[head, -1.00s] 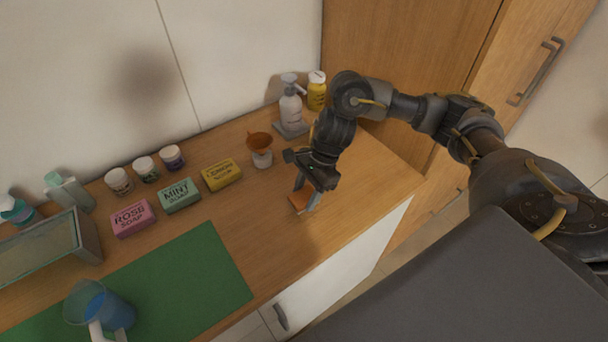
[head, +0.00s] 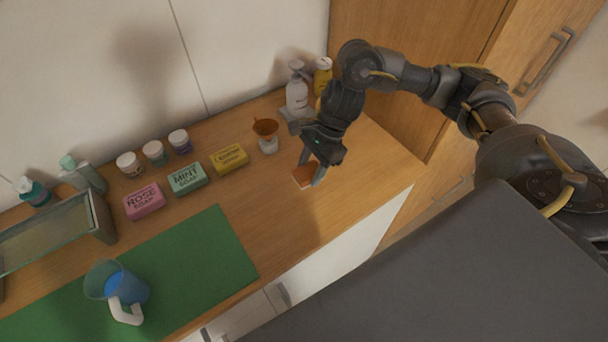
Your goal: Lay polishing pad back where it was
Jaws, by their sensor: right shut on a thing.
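The polishing pad (head: 303,176) is a small flat orange-brown block near the right end of the wooden counter in the head view. My right gripper (head: 311,172) points down over it and is shut on it, with a grey finger on either side. The pad is at or just above the counter top; I cannot tell whether it touches the wood. Part of the pad is hidden by the fingers. My left gripper is not in view.
An orange funnel in a clear container (head: 266,136) stands left of my right gripper. The yellow soap (head: 230,159) and green mat (head: 190,270) lie left. The counter's right end (head: 385,165) is clear.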

